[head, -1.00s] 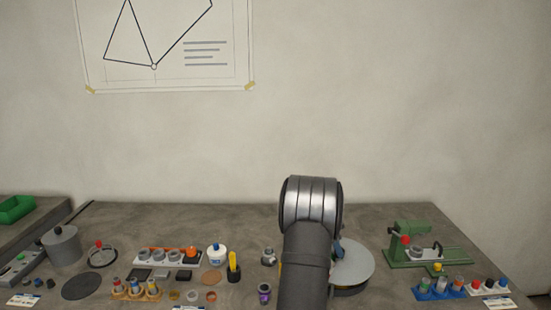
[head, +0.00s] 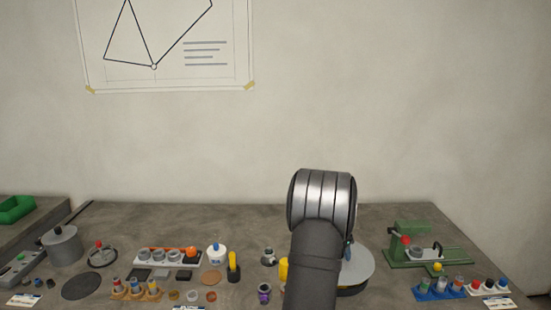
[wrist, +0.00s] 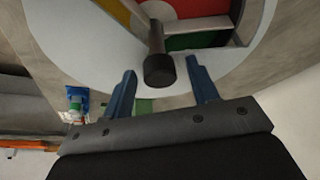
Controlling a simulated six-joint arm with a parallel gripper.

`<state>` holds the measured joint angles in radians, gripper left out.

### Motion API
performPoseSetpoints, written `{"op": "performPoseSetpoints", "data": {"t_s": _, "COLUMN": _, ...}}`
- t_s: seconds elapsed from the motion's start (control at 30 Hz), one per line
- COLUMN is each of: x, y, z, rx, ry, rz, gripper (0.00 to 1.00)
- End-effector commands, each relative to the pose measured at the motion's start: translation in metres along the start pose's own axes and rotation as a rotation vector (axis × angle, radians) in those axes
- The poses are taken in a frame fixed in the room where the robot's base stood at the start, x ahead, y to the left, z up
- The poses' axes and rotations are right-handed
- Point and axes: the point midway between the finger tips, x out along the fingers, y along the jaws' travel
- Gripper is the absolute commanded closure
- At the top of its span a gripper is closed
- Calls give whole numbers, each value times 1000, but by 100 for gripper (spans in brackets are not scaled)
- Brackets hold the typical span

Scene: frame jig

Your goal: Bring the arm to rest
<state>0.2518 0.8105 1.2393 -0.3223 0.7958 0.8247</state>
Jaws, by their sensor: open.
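My arm rises in front of the workbench (head: 200,225) in the head view and hides part of a round grey disc (head: 358,268). My gripper's fingers are hidden behind the arm there. In the wrist view my gripper (wrist: 163,88) is open, with its two blue fingers apart. A dark, round-ended post (wrist: 158,68) shows between and beyond the fingers. I cannot tell how far it is from them, and neither finger visibly touches it. Behind it lies the pale round disc (wrist: 85,45) with red and green sections.
A green jig (head: 408,243) stands at the right, with a blue holder (head: 437,292) in front. A white cup (head: 216,256), a yellow-handled item (head: 234,268) and a purple-banded cup (head: 264,293) stand left of my arm. A grey cylinder (head: 62,246) stands far left.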

Motion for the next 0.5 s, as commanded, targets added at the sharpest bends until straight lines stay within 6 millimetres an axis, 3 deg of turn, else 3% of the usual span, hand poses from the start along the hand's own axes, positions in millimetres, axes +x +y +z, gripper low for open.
{"op": "performPoseSetpoints", "data": {"t_s": 0.5, "x": 0, "y": 2, "z": 0, "rx": -275, "ry": 0, "rz": -115, "gripper": 46}}
